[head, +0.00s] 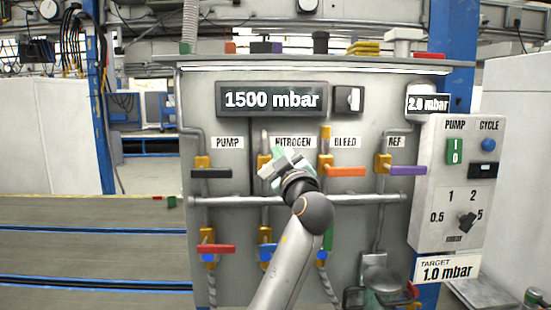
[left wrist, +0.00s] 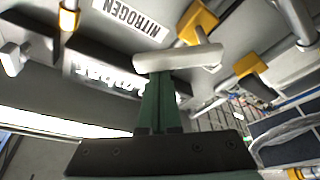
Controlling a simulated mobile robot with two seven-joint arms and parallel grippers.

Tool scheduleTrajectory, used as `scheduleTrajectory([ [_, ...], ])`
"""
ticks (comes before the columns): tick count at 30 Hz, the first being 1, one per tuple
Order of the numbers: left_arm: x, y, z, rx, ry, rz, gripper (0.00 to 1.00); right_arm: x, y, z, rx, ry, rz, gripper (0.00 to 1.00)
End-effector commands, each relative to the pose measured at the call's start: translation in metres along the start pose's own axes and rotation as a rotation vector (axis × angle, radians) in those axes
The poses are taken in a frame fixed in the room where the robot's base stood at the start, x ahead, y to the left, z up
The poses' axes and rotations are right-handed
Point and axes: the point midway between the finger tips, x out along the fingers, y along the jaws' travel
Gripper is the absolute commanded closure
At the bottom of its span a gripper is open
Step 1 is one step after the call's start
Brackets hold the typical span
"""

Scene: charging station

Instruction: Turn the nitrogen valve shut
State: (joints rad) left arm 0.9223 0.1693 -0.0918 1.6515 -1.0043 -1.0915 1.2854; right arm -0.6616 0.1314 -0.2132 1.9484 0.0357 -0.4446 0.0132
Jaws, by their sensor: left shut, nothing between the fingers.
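The nitrogen valve (head: 263,162) sits on the panel below its NITROGEN label (head: 295,142), mostly hidden by my left gripper (head: 275,168). In the left wrist view its yellow body (left wrist: 197,20) carries a pale handle (left wrist: 190,57) lying across the picture. The green fingers of my left gripper, in that view (left wrist: 158,78), are shut together with nothing between them. Their tips overlap the handle's near side; I cannot tell if they touch it. My right gripper is not in view.
The pump valve's black handle (head: 212,173) is to the left; the bleed valve's orange handle (head: 345,171) and the REF valve's purple handle (head: 408,170) are to the right. A horizontal pipe (head: 235,201) runs below. The display (head: 272,100) reads 1500 mbar; the target sign (head: 446,270) reads 1.0 mbar.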

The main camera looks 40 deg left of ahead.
Motion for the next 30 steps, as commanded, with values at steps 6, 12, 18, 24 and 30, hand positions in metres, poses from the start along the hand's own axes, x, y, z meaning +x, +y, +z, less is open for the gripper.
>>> scheduleTrajectory([
  [6,-0.005,0.001,0.015,0.19,-0.003,0.068,1.0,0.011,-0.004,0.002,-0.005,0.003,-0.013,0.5],
  [12,-0.008,0.002,0.024,0.359,-0.003,0.127,1.0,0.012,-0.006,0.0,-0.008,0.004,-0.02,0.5],
  [18,-0.011,0.001,0.031,0.497,-0.001,0.174,1.0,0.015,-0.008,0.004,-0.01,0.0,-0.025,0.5],
  [24,-0.013,0.0,0.037,0.54,-0.002,0.19,1.0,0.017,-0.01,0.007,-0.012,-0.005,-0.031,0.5],
  [30,-0.013,-0.001,0.039,0.539,-0.001,0.188,1.0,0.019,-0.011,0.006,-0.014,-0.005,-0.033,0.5],
])
